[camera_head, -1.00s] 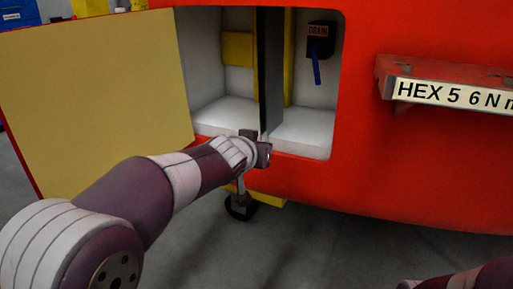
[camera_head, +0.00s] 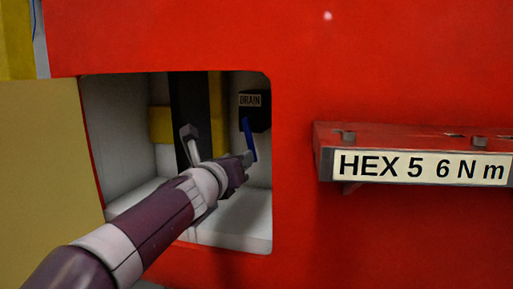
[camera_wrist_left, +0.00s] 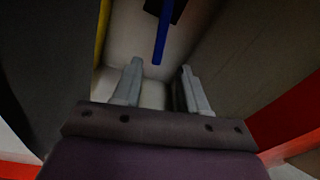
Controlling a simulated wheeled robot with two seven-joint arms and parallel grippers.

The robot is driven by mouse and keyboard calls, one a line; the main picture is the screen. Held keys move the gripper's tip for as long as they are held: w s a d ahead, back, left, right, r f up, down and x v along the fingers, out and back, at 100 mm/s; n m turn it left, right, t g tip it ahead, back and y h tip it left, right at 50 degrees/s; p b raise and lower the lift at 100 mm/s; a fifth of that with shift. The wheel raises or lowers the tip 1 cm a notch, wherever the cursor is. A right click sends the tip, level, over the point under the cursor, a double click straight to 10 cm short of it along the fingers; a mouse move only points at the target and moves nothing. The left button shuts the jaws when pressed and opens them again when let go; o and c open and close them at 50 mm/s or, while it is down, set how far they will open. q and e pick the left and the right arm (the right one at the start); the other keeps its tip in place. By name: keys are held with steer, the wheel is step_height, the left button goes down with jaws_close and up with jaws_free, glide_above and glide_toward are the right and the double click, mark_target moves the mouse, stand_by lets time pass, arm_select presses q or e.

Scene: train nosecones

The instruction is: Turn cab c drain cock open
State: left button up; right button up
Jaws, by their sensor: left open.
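The drain cock is a black box (camera_head: 257,118) with a label reading DRAIN (camera_head: 250,100) and a blue lever (camera_head: 250,140) hanging down from it, tilted slightly. My left gripper (camera_head: 247,159) reaches into the compartment, near the lever's lower end. In the left wrist view the blue lever (camera_wrist_left: 162,32) hangs ahead of the left gripper (camera_wrist_left: 160,75), between the lines of its two fingers. The fingers are apart with nothing between them. My right gripper is not in view.
The compartment (camera_head: 120,140) has a dark upright divider (camera_head: 190,105) left of the lever and yellow parts behind it. A yellow door panel (camera_head: 45,170) stands open at left. A red shelf (camera_head: 420,138) labelled HEX 5 6 N m juts out at right.

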mark_target(251, 138)
arm_select(q)
steer(key=p+x, duration=0.4)
steer(key=x, duration=0.8)
steer(key=shift+f, duration=0.25)
jaws_close()
